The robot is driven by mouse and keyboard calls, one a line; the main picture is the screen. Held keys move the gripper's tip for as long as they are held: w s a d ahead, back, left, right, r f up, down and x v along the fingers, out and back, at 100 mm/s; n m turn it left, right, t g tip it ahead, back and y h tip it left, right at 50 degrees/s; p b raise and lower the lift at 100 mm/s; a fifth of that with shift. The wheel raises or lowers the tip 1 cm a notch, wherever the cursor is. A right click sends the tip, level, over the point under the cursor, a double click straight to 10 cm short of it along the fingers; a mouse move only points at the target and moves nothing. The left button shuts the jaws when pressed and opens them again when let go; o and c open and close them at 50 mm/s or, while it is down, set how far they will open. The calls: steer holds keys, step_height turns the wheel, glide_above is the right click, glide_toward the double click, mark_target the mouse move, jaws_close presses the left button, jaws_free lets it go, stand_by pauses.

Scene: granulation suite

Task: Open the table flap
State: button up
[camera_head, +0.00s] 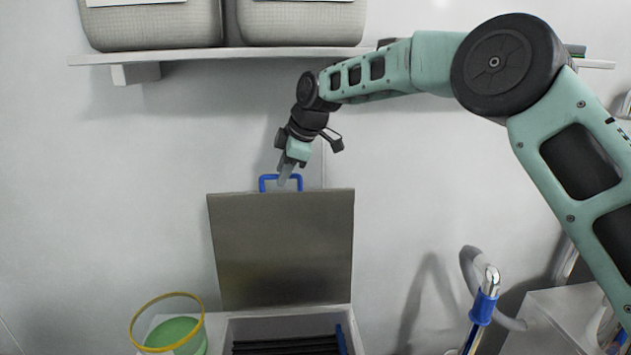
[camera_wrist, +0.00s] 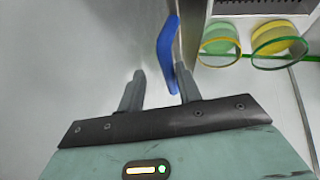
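The table flap (camera_head: 285,248) is a flat grey metal panel, standing almost upright at the back of an open box-like recess (camera_head: 228,333). A blue handle (camera_head: 265,179) sits on its top edge. My gripper (camera_head: 286,180) reaches down to the handle from above. In the wrist view the two fingers of my gripper (camera_wrist: 159,70) are apart, and the blue handle (camera_wrist: 165,52) lies between their tips, closer to the right finger. I cannot tell whether that finger touches it.
A green container with a yellow rim (camera_head: 167,320) stands left of the recess. A shelf (camera_head: 205,56) with two grey bins hangs above the flap. A curved pipe with a blue sleeve (camera_head: 483,307) stands to the right. The wall behind is bare.

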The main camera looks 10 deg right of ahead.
steer(key=s+d+r+b, duration=0.1)
steer(key=s+d+b, duration=0.4)
steer(key=s+d, duration=0.2)
steer(key=shift+s+d, duration=0.35)
steer(key=shift+d, duration=0.9)
steer(key=s+a+f+m+g+h, duration=0.1)
steer(key=s+a+f+m, duration=0.15)
steer(key=s, duration=0.75)
steer(key=s+a+f+m+g+h, duration=0.15)
steer(key=s+f, duration=0.25)
steer(key=s, duration=0.5)
steer(key=s+d+f+m, duration=0.2)
steer(key=s, duration=0.5)
steer(key=s+d+f+m+h, duration=0.1)
steer(key=s+d+f+m, duration=0.1)
steer(key=s, duration=0.5)
steer(key=s+d+f+m+g, duration=0.1)
steer(key=s+d+f+m, duration=0.1)
steer(key=s+f, duration=0.2)
steer(key=s, duration=0.3)
steer(key=shift+d+m+b, duration=0.3)
steer(key=shift+d+b, duration=0.05)
